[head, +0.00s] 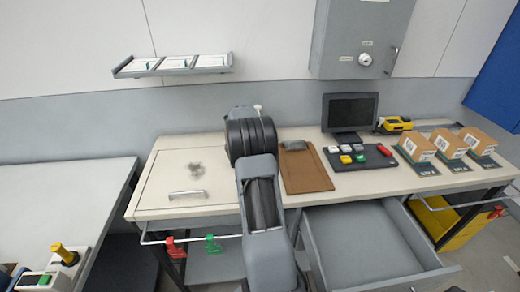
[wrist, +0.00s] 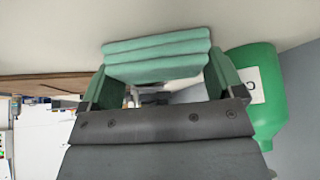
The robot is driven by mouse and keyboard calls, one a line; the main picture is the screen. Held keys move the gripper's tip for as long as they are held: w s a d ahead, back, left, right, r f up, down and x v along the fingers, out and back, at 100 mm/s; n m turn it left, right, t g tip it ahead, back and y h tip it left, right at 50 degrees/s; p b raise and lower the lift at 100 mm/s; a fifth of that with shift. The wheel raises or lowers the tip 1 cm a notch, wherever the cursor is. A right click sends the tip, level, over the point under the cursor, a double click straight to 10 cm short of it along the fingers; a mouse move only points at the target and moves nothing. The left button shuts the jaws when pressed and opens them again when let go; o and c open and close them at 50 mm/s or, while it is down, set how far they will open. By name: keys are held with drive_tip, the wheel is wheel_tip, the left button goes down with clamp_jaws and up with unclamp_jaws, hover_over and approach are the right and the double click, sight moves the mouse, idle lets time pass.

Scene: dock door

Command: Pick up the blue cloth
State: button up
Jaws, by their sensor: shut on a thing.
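In the wrist view a folded teal-green cloth (wrist: 158,58), in several stacked layers, sits between the two fingers of my gripper (wrist: 157,82). The fingers are shut on its two sides. No plainly blue cloth shows in either view; this one looks more green than blue. In the head view my arm hides the gripper and the held cloth.
A green bottle (wrist: 256,88) with a white label stands close right of my gripper. The bench (head: 220,200) holds a brown board (head: 307,175), a monitor (head: 349,110) and boxes (head: 450,144) at right. An empty grey drawer (head: 365,243) stands open in front.

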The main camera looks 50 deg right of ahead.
drive_tip(key=shift+r, duration=0.1)
drive_tip(key=shift+w+a+r+b, duration=0.2)
drive_tip(key=shift+a+r+b, duration=0.15)
drive_tip(key=shift+a, duration=0.1)
drive_tip(key=w+a+r+b, duration=0.2)
drive_tip(key=w+a+r, duration=0.2)
drive_tip(key=a+r, duration=0.3)
drive_tip(key=a, duration=0.5)
drive_tip(key=shift+a+b, duration=0.25)
drive_tip(key=shift+b, duration=0.1)
drive_tip(key=shift+r, duration=0.1)
